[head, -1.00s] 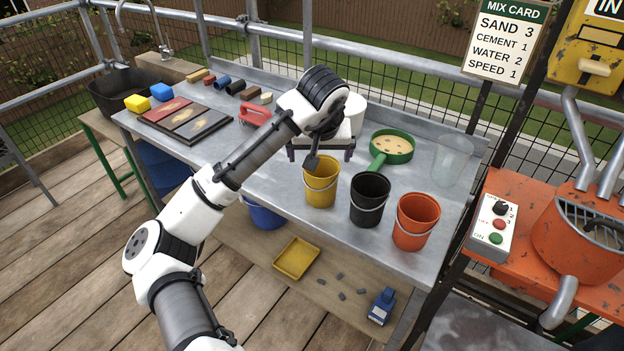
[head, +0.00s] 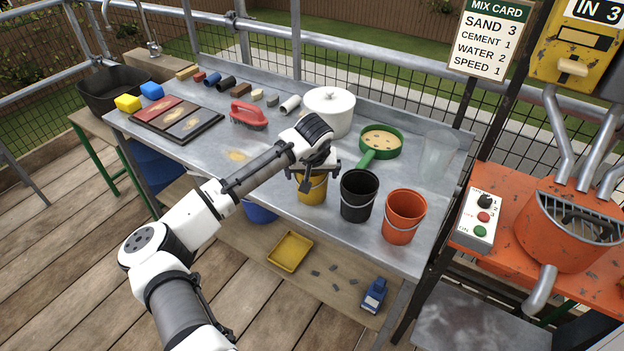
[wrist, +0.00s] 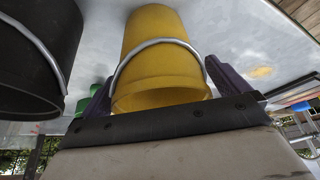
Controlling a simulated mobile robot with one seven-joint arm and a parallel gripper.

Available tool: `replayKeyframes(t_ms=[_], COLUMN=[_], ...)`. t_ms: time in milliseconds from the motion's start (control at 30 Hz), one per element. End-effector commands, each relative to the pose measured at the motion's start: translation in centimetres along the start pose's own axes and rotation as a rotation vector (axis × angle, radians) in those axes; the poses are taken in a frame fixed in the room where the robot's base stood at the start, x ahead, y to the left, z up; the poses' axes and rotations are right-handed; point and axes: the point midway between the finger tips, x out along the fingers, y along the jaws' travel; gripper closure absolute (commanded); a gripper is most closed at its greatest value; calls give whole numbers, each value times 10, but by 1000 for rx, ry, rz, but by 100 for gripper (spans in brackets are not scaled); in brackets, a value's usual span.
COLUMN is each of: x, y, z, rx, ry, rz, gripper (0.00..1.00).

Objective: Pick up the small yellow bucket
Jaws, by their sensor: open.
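The small yellow bucket (head: 312,190) stands upright on the metal table, left of the black bucket (head: 359,196). My gripper (head: 312,182) is at the bucket's rim and hides its upper part in the head view. In the wrist view the yellow bucket (wrist: 160,58) lies between the two dark fingers of my gripper (wrist: 158,90), one on each side. The fingers are open, and some gap shows beside the bucket. Its grey wire handle (wrist: 158,44) crosses its side. Whether a finger touches the bucket I cannot tell.
The black bucket also shows close beside the fingers in the wrist view (wrist: 38,55). An orange bucket (head: 403,217) stands further right. A green sieve (head: 381,142) and a lidded white pot (head: 330,110) stand behind. The table's front edge is close to the buckets.

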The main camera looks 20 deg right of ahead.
Motion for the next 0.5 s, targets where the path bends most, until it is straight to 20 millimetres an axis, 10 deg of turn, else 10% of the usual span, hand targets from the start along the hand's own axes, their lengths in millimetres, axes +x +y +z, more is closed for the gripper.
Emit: replayKeyframes(t_ms=[167, 500], x=[0, 0], y=[0, 0], z=[0, 0], rx=[0, 0], ry=[0, 1], rz=[1, 1], gripper=[0, 40])
